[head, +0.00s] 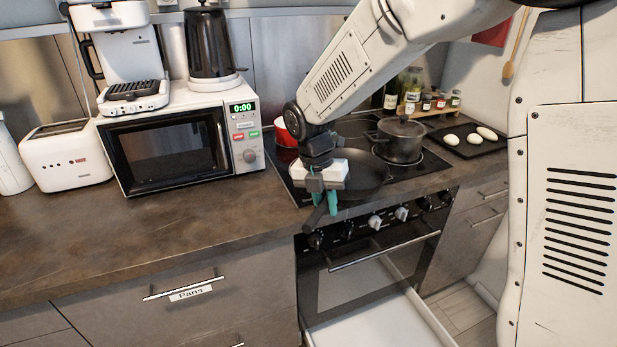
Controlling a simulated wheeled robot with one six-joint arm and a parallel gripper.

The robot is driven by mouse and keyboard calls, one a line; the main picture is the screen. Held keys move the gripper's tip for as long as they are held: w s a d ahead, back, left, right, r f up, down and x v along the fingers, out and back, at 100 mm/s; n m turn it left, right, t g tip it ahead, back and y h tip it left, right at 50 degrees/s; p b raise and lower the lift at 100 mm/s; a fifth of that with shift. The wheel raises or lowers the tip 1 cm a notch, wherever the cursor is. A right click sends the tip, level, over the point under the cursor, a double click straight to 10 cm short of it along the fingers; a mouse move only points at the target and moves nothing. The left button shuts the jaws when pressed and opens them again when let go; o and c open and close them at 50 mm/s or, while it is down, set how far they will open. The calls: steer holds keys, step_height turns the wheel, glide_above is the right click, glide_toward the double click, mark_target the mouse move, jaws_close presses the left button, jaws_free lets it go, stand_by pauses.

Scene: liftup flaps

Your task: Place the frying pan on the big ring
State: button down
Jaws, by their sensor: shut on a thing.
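The dark frying pan (358,176) is at the front left of the black stove top (440,160), its handle (316,216) pointing toward the front edge. My gripper (326,205), with teal fingertips, is shut on the pan's handle. I cannot tell whether the pan touches the stove top. The ring under the pan is hidden by the pan and my arm. A dark lidded pot (400,140) stands on a ring at the back right of the stove.
A red pot (285,132) is partly hidden behind my arm. A white microwave (180,145) stands left of the stove. Spice jars (425,98) and a dark tray (462,142) with pale egg-like items are at right. A drawer or door (385,325) below the oven is open.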

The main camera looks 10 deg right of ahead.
steer(key=w+a, duration=0.1)
steer(key=w, duration=0.3)
steer(key=w+a+f, duration=0.1)
steer(key=w, duration=0.4)
steer(key=w+a, duration=0.1)
steer(key=w, duration=0.3)
steer(key=shift+w+a+f, duration=0.2)
steer(key=shift+w+a, duration=0.1)
steer(key=shift+a, duration=0.1)
steer(key=shift+w, duration=0.1)
steer(key=shift+f, duration=1.75)
steer(key=c, duration=1.3)
jaws_free()
steer(key=shift+r, duration=0.1)
steer(key=r, duration=0.4)
steer(key=a+r, duration=0.1)
steer(key=r, duration=0.2)
steer(key=w+a+r, duration=0.1)
steer(key=r, duration=0.3)
steer(key=shift+r, duration=0.3)
